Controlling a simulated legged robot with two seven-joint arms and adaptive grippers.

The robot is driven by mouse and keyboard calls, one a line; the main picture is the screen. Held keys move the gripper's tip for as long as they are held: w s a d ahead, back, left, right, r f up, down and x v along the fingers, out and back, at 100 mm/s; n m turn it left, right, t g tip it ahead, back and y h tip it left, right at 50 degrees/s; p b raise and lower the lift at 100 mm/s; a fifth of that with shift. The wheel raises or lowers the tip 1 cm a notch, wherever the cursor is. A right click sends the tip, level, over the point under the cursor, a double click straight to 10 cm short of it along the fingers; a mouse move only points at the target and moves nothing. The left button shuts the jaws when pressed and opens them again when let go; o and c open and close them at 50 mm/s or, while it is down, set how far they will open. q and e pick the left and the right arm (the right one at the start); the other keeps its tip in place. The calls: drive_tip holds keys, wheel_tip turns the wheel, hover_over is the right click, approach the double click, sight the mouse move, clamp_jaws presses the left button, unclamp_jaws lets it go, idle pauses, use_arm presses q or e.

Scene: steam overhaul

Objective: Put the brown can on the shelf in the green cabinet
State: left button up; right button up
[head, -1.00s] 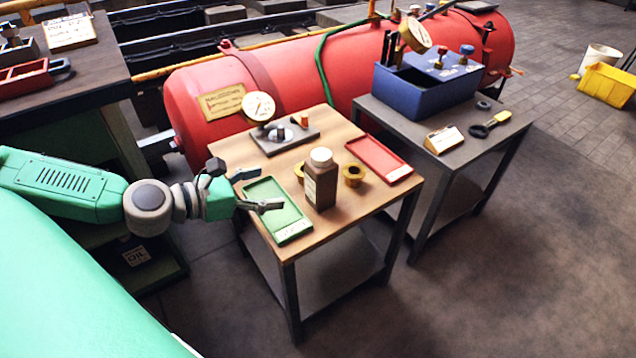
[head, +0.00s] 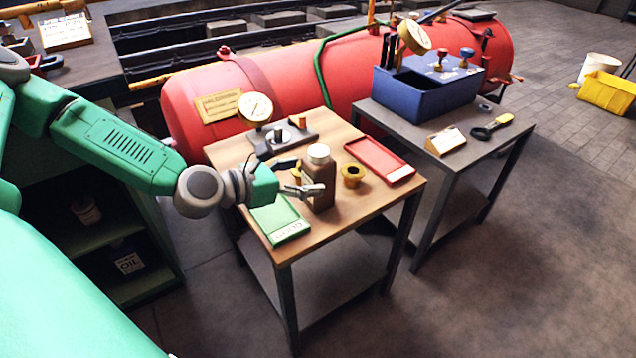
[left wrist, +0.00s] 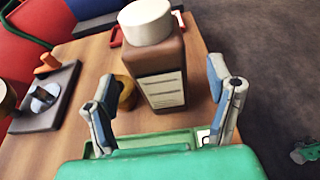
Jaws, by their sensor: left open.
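The brown can (head: 322,190), a squarish bottle with a white cap and a label, stands upright on the wooden table. My left gripper (head: 302,178) is open at the can, one finger on its near side. In the left wrist view the can (left wrist: 158,75) stands between and just beyond the two spread fingers of my left gripper (left wrist: 166,100), not clasped. The green cabinet (head: 150,225) stands at the left, partly behind my arm. My right gripper is not in view.
On the wooden table (head: 345,222) are a green tray (head: 280,222), a red tray (head: 380,160), a brass fitting (head: 352,175) and a gauge (head: 256,110) on a plate. A second table with a blue toolbox (head: 425,97) stands right. A red boiler lies behind.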

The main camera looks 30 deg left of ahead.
sight(307, 176)
use_arm(q)
drive_tip(key=b+x, duration=0.1)
drive_tip(key=x, duration=0.3)
drive_tip(key=shift+f, duration=0.15)
drive_tip(key=shift+w+a, duration=0.1)
drive_tip(key=shift+w, duration=0.15)
drive_tip(key=shift+a, duration=0.1)
clamp_jaws()
